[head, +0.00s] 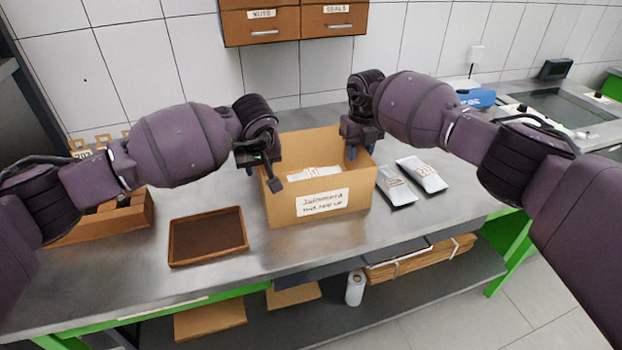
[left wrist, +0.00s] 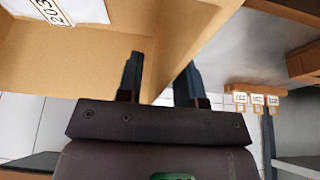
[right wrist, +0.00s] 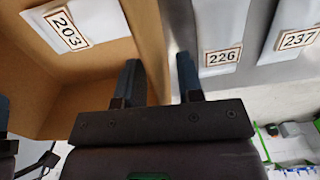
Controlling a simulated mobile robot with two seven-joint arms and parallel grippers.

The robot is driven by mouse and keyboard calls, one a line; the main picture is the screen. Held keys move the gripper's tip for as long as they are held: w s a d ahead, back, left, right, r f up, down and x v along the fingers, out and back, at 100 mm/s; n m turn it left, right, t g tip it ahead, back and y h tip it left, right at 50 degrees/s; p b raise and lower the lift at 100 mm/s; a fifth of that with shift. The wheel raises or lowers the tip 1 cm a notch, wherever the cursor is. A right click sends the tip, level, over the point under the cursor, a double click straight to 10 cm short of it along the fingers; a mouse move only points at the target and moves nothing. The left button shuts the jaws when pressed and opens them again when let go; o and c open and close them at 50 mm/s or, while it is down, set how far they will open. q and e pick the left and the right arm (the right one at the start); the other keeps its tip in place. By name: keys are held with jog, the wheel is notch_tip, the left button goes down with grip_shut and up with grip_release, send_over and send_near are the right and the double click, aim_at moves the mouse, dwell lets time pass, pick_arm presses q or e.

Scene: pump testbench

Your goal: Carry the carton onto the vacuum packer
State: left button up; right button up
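The carton (head: 277,208), an open tan box with a handwritten front label, stands upright on the steel bench and holds a white pouch (head: 315,173) marked 203. My left gripper (head: 262,172) is at the carton's left wall, its fingers apart on either side of that wall in the left wrist view (left wrist: 160,80). My right gripper (head: 360,150) is at the right wall; the right wrist view shows its fingers (right wrist: 158,80) apart, one inside and one outside. A flat steel-topped unit (head: 562,108) at the far right looks like the vacuum packer; my right arm partly hides its surroundings.
Two pouches, 226 (head: 396,186) and 237 (head: 422,175), lie right of the carton. A brown tray (head: 207,237) and a wooden box (head: 110,222) are to the left. Drawers (head: 290,22) hang on the wall behind. A blue object (head: 477,98) sits at the back right.

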pick_arm(q)
jog(key=shift+f, duration=0.15)
pick_arm(e)
jog(key=shift+f, duration=0.15)
pick_arm(q)
grip_shut()
pick_arm(e)
grip_shut()
